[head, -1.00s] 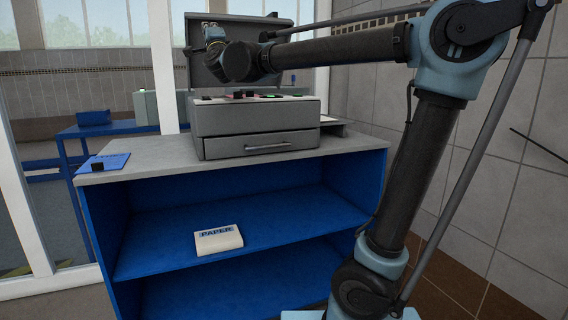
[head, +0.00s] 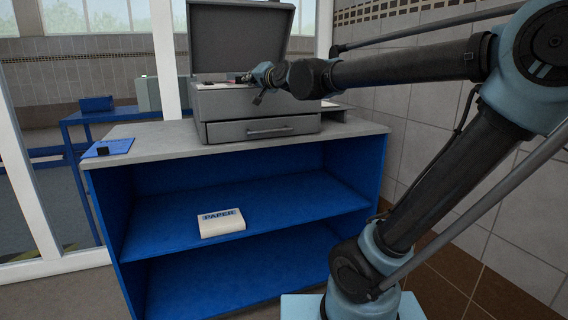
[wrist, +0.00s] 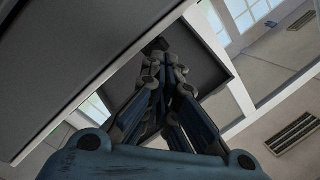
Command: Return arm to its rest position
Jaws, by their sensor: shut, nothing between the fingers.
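My gripper (head: 260,97) is in front of the upper front of the grey box (head: 258,129), near its right half, in the head view. Its jaws are shut and empty, with the fingers drawn together in the wrist view (wrist: 160,46). My arm reaches in from the right, bent at a high elbow. The grey box has a raised lid (head: 240,42) and a closed front drawer with a handle. My forearm and wrist hide part of the box's top.
The box stands on a blue shelf unit with a grey top (head: 160,148). A paper pack (head: 221,223) lies on its middle shelf. A blue pad with a dark block (head: 107,148) lies at the top's left end. A tiled wall (head: 420,100) stands on the right.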

